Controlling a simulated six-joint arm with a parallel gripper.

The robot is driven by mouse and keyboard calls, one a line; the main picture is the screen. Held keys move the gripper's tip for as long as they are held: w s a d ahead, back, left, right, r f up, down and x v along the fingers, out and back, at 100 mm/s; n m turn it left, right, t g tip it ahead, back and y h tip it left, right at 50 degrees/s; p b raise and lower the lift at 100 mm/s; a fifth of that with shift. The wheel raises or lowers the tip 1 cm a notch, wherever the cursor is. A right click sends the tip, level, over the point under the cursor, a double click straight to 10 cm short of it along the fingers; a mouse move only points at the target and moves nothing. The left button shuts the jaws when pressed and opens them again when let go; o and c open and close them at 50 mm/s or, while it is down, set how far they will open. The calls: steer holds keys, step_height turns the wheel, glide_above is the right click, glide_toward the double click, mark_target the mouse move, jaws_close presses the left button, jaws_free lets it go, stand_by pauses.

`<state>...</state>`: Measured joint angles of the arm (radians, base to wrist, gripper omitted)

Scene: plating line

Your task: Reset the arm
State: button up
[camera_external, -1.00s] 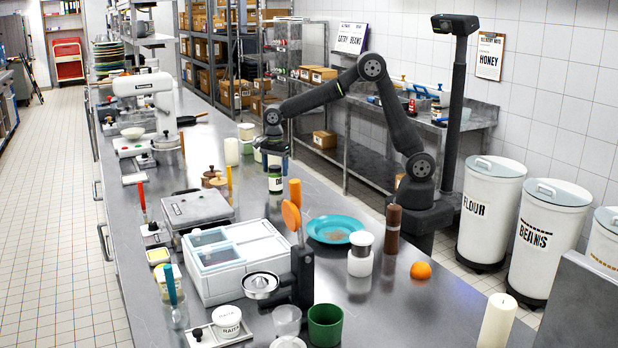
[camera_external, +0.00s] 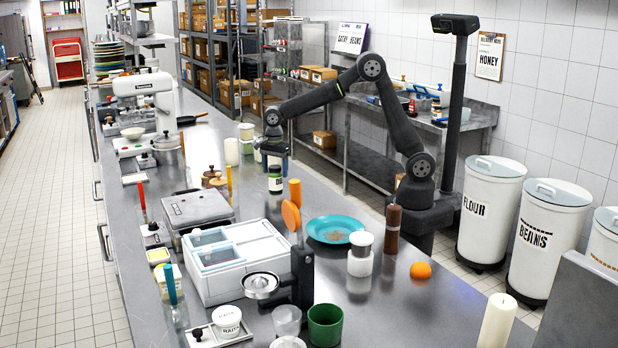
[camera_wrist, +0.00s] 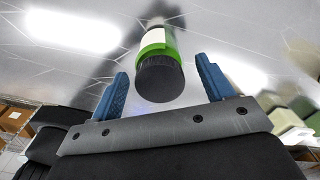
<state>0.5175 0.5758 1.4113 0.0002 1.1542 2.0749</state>
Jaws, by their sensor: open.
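My gripper (camera_external: 275,153) is open and empty, just above a small jar (camera_external: 275,183) on the steel counter (camera_external: 400,305). The jar has a dark lid, a green band and a white label, and it stands upright. In the wrist view the jar (camera_wrist: 160,70) shows between the two blue fingers of my gripper (camera_wrist: 161,66), with a gap on each side. My arm reaches in from the right, bent at a raised elbow.
The counter right of the jar is fairly clear.

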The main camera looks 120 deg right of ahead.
step_height(320, 180, down, 3)
steer(key=shift+f, duration=0.1)
step_height(320, 180, up, 11)
steer(key=shift+r, duration=0.1)
step_height(320, 180, down, 11)
steer(key=shift+f, duration=0.2)
step_height(320, 180, up, 4)
steer(key=shift+f, duration=0.2)
steer(key=s+d+r, duration=0.6)
steer(key=s+r, duration=0.1)
steer(key=s, duration=0.3)
steer(key=n, duration=0.2)
glide_toward(275, 176)
steer(key=shift+s+d, duration=0.75)
steer(key=shift+s, duration=0.25)
steer(key=w+a+n, duration=0.2)
steer(key=w+a, duration=0.3)
steer(key=a, duration=0.8)
steer(key=w+a+n, duration=0.3)
steer(key=w+a, duration=0.3)
steer(key=a, duration=0.7)
steer(key=w+a+n, duration=0.3)
steer(key=w+a, duration=0.3)
steer(key=a, duration=0.7)
steer(key=shift+a, duration=0.4)
